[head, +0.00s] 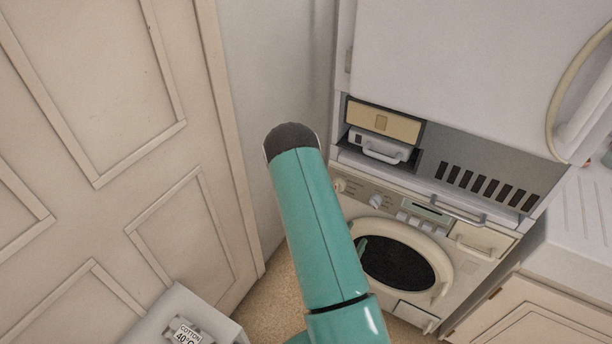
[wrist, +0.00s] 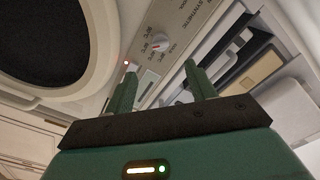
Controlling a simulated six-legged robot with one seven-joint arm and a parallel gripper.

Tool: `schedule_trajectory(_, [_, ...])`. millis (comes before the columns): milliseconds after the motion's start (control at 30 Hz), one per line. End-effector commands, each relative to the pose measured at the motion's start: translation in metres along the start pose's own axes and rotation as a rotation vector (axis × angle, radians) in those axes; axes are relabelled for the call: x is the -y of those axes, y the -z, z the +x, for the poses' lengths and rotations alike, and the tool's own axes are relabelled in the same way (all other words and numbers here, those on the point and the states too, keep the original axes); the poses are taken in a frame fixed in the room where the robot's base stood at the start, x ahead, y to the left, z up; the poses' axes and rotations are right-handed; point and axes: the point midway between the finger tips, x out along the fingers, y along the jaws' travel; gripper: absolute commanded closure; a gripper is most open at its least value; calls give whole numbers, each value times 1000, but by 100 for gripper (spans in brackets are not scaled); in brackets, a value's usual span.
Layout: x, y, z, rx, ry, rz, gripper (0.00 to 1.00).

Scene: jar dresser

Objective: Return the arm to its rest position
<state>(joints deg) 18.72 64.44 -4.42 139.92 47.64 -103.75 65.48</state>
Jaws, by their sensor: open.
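My gripper (wrist: 160,68) is open in the wrist view, with its two dark green fingers apart and nothing between them. Beyond the fingers is the control panel of the washing machine, with a dial (wrist: 160,43). In the head view my teal arm reaches up through the middle and hides most of the gripper. A small green piece that looks like a finger (head: 361,246) shows beside the arm, in front of the washing machine's round door (head: 398,262). I cannot tell whether the fingers touch the machine.
A white cabinet (head: 455,70) stands above the washing machine. An open drawer compartment (head: 383,147) sits above the panel. A panelled door (head: 110,130) fills the left. A white box labelled "COTTON 40°C" (head: 180,308) is at the lower left. A counter (head: 585,235) is at the right.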

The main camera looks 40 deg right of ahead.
Motion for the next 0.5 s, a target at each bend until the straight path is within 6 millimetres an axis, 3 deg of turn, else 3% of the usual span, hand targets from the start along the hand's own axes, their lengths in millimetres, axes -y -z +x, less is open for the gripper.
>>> schedule_trajectory(267, [5,-2,3,10,-6,7,45])
schedule_trajectory(367, [18,-8,9,47,-30,22,45])
schedule_trajectory(500, [54,-25,18,162,-78,42,45])
